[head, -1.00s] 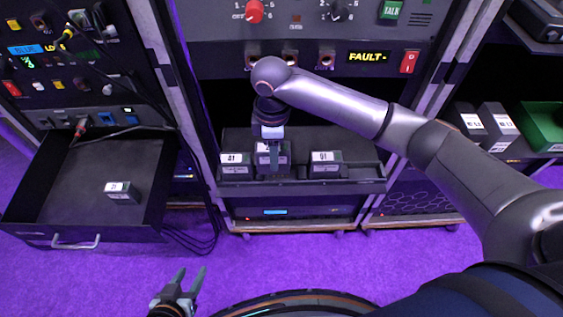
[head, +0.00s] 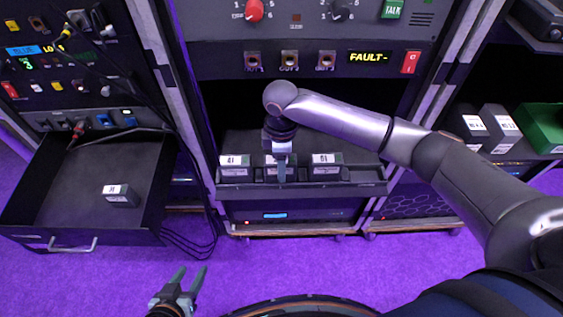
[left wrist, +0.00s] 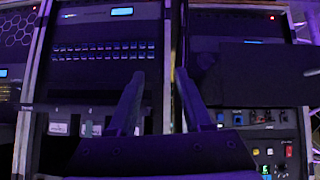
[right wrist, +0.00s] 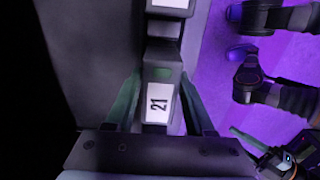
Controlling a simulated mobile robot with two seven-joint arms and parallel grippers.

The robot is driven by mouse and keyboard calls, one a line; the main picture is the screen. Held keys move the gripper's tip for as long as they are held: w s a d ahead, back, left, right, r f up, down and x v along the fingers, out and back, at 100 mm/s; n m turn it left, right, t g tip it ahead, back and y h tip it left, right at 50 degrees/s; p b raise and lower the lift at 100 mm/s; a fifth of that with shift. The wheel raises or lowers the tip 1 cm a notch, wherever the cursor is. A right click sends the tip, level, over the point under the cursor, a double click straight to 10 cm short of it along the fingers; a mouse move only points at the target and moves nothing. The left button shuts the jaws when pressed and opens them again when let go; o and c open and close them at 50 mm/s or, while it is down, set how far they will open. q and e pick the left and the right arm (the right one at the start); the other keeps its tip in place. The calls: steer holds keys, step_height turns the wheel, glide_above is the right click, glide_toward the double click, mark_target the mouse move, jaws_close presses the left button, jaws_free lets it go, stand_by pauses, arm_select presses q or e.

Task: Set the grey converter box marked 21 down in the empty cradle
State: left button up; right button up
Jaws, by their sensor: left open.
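The grey converter box marked 21 (right wrist: 160,98) is between the fingers of my right gripper (right wrist: 160,85) in the right wrist view, with its white label facing the camera. In the head view my right gripper (head: 281,172) reaches down over this box, between two other labelled boxes on the rack's tray (head: 355,188). The box stands in line with them, at the middle place. The cradle under it is hidden, so I cannot tell whether the box rests on it. My left gripper (head: 182,285) is open and empty, low over the floor; its fingers also show in the left wrist view (left wrist: 158,90).
A left box (head: 235,165) and a right box (head: 326,164) flank the middle place closely. An open drawer (head: 75,240) at left holds another labelled box (head: 121,195). Cables hang between drawer and rack. The control panel (head: 300,62) overhangs the tray.

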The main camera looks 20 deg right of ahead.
steer(key=shift+o, duration=1.4)
arm_select(q)
steer(key=shift+s+f, duration=0.15)
steer(key=shift+s, duration=0.1)
steer(key=shift+s+a+r+p, duration=0.15)
steer(key=shift+a+r+p, duration=0.45)
steer(key=shift+p, duration=0.5)
arm_select(e)
step_height(320, 180, up, 12)
steer(key=shift+r, duration=0.15)
